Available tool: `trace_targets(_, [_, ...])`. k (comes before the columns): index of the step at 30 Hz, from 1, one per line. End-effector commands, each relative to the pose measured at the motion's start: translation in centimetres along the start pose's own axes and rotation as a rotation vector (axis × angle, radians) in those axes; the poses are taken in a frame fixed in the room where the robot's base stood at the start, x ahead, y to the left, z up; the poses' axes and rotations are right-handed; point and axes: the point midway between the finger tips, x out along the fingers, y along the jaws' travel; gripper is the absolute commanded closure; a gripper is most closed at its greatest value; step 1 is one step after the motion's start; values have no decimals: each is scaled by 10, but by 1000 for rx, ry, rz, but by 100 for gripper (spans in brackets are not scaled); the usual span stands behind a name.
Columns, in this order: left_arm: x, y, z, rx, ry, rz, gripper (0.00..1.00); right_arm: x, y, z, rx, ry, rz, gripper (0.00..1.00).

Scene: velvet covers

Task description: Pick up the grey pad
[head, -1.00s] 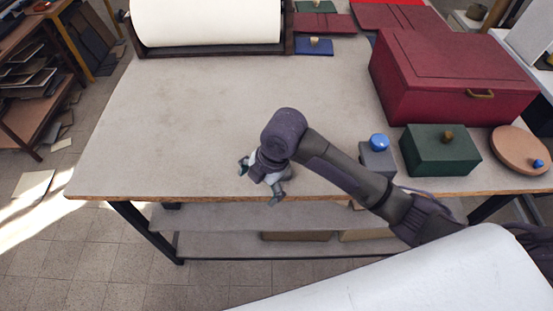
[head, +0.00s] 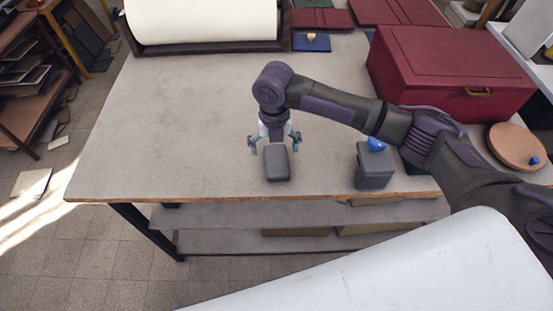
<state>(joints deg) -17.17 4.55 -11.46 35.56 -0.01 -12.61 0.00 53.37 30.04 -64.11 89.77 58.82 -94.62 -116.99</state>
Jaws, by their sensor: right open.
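A small grey pad (head: 277,163) with rounded edges lies on the table, left of a grey box with a blue knob. My right gripper (head: 274,145) is open and points down, with one finger on each side of the pad's far end as seen in the head view. It looks to be above or just behind the pad; I cannot tell the exact height. Nothing is between its fingers that I can make out. My left gripper is not in view.
The grey box (head: 375,168) stands right of the pad, under my right forearm. A large red box (head: 445,75) and a round tan lid (head: 517,150) are farther right. A white roll (head: 205,20) lies at the back. The table's left side (head: 160,130) is clear.

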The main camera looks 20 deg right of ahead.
Motion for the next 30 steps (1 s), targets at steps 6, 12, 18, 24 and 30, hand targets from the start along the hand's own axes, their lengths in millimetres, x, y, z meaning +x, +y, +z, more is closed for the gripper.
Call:
trace_targets(6, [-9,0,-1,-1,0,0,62,14,-2,0,1,1,-1,3])
trace_targets(12, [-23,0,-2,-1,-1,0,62,44,-6,1,2,3,-1,3])
trace_targets(18, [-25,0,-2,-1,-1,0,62,59,-5,2,-1,-2,0,3])
trace_targets(24, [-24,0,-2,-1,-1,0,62,60,-5,2,-1,-2,1,6])
trace_targets(30, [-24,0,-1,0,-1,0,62,59,-5,2,0,-2,0,40])
